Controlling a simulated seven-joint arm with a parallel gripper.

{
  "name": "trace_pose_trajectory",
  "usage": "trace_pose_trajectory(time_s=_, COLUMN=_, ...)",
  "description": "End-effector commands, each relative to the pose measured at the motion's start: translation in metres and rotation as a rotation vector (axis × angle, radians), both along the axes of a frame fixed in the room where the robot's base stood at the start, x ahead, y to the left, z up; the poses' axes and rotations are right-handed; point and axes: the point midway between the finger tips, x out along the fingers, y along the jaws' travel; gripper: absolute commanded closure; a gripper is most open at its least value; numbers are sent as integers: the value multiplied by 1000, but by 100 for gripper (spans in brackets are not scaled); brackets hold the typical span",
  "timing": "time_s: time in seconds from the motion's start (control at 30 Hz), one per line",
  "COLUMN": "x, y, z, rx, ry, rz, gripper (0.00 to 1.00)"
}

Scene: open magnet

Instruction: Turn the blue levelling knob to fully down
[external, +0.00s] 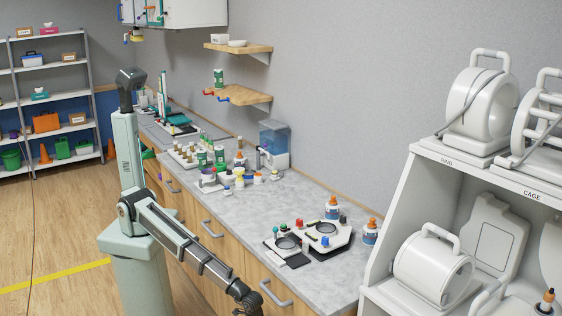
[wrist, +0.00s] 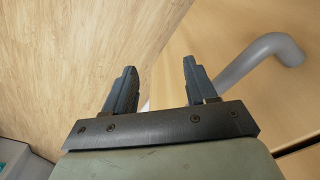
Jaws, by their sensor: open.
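The blue knob (external: 325,241) is small and sits on the front edge of a white plate device (external: 345,240) on the grey counter, in the external view. My gripper (wrist: 158,66) is open and empty in the wrist view, with wooden floor and a cabinet front beyond the fingers. In the external view my arm reaches low in front of the counter, below the knob's level, and its end is partly cut off by the bottom edge. The knob is not in the wrist view.
A grey drawer handle (wrist: 265,58) is close to my right finger. A similar device (external: 287,244) with a green knob stands left of the blue knob's device. Bottles with orange caps (external: 332,208) stand behind. A white shelf unit (external: 408,190) is at right.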

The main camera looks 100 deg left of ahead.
Motion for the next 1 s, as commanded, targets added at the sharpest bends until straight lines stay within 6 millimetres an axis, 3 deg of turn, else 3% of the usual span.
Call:
trace_pose_trajectory(time_s=0.03, x=17, y=-17, z=16, rx=-15, ry=-21, rz=14, gripper=44)
trace_pose_trajectory(time_s=0.3, x=78, y=-81, z=109, rx=-105, ry=-88, rz=154, gripper=44)
trace_pose_trajectory(time_s=0.5, x=118, y=-109, z=186, rx=-184, ry=-100, rz=319, gripper=44)
trace_pose_trajectory(time_s=0.67, x=153, y=-105, z=253, rx=-256, ry=-71, rz=523, gripper=44)
trace_pose_trajectory(time_s=0.83, x=184, y=-90, z=324, rx=-324, ry=-22, rz=747, gripper=44)
trace_pose_trajectory(time_s=1.0, x=211, y=-53, z=395, rx=-353, ry=25, rz=982, gripper=44)
